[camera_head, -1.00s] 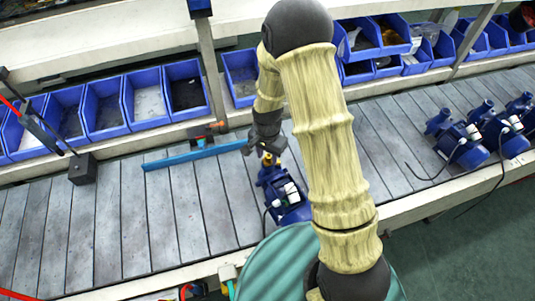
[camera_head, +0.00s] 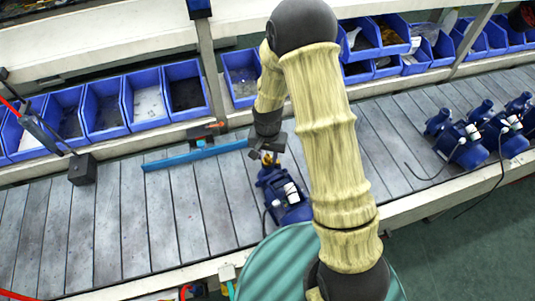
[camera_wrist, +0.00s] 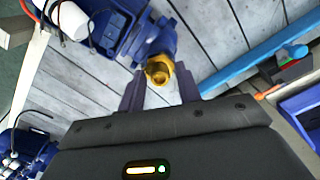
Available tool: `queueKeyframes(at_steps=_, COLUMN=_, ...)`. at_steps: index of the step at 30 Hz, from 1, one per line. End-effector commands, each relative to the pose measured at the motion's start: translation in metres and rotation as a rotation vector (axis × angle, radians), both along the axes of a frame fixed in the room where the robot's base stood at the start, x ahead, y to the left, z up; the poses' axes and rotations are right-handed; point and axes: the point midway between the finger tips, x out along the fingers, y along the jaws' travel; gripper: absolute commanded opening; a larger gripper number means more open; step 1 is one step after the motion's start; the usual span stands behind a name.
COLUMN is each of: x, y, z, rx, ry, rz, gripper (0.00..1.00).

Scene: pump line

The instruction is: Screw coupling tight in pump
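The blue pump (camera_head: 288,207) stands on the slatted line near the front edge, below my gripper (camera_head: 266,154). It also shows at the top of the wrist view (camera_wrist: 152,40). The brass-coloured coupling (camera_wrist: 158,71) sits at the end of the pump's blue port. In the head view the coupling (camera_head: 269,159) is partly hidden by my gripper. In the wrist view my gripper's two fingers (camera_wrist: 160,84) lie on either side of the coupling, with their tips close to it. Whether they press on it or stand slightly apart, I cannot tell.
A long blue bar (camera_head: 195,155) lies behind the gripper, with an orange-and-dark tool (camera_head: 207,132) beyond it. Several blue bins (camera_head: 145,97) line the back. More pumps (camera_head: 461,146) stand at the right. A dark block (camera_head: 82,169) stands left; the slats between are clear.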

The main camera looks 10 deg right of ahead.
Motion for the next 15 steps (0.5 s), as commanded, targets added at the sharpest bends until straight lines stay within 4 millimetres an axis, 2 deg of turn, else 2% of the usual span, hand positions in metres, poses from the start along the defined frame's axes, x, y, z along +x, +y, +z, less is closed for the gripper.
queueKeyframes(at_steps=1, x=0.0, y=0.0, z=0.0, rx=0.0, ry=0.0, rz=0.0, gripper=0.23)
queueKeyframes(at_steps=4, x=0.0, y=0.0001, z=0.0, rx=0.0, ry=0.0, rz=0.0, gripper=0.03)
queueKeyframes(at_steps=5, x=0.0, y=0.0001, z=0.0, rx=0.0, ry=0.0, rz=0.0, gripper=0.0)
queueKeyframes(at_steps=15, x=-0.0001, y=0.0001, z=-0.0014, rx=0.0, ry=0.0, rz=-0.002, gripper=0.0)
